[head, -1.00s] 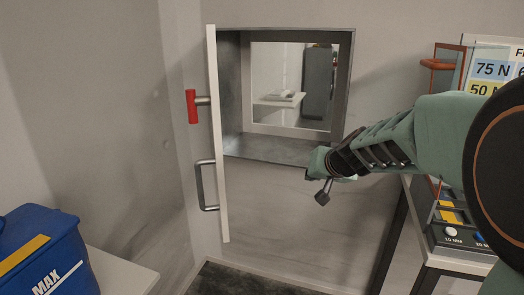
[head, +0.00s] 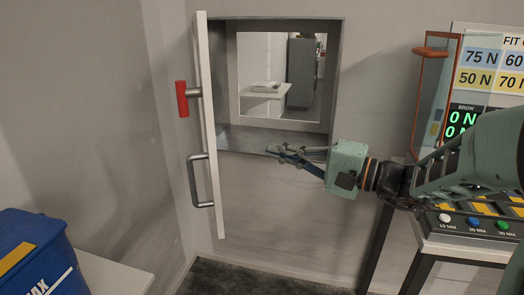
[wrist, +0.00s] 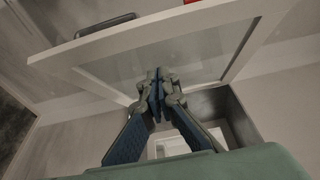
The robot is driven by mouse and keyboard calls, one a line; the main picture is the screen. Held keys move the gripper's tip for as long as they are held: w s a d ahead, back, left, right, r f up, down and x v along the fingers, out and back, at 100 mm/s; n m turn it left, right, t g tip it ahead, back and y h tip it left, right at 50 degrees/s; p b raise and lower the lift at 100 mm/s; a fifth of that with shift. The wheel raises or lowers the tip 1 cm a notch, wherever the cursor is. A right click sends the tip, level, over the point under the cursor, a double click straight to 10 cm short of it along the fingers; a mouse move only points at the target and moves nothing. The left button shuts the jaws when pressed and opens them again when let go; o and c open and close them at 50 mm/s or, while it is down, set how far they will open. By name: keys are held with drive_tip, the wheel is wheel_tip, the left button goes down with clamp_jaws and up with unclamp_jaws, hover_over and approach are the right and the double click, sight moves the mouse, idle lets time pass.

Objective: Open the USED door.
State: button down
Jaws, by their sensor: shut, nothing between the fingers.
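The door (head: 208,130) stands swung out from the wall hatch (head: 338,75), seen nearly edge-on at the opening's left. No USED label is readable. In the wrist view the door is a white frame around a glass pane (wrist: 200,55), with the bar (wrist: 105,25) beyond it. My gripper (head: 270,150) is shut and empty, its fingers pointing left across the hatch's lower edge, toward the door's inner side. In the wrist view its fingertips (wrist: 155,75) overlap the pane; I cannot tell whether they touch.
Through the hatch a room with a grey cabinet (head: 302,75) and a small table shows. A bench with buttons (head: 475,222) and an orange-framed panel (head: 432,95) stand at the right. A blue bin (head: 40,250) sits lower left. The wall below the hatch is clear.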

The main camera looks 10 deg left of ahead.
drive_tip(key=s+a+x, duration=0.1)
drive_tip(key=s+x, duration=0.1)
drive_tip(key=x, duration=0.9)
drive_tip(key=shift+s, duration=0.3)
drive_tip(key=shift+a, duration=0.15)
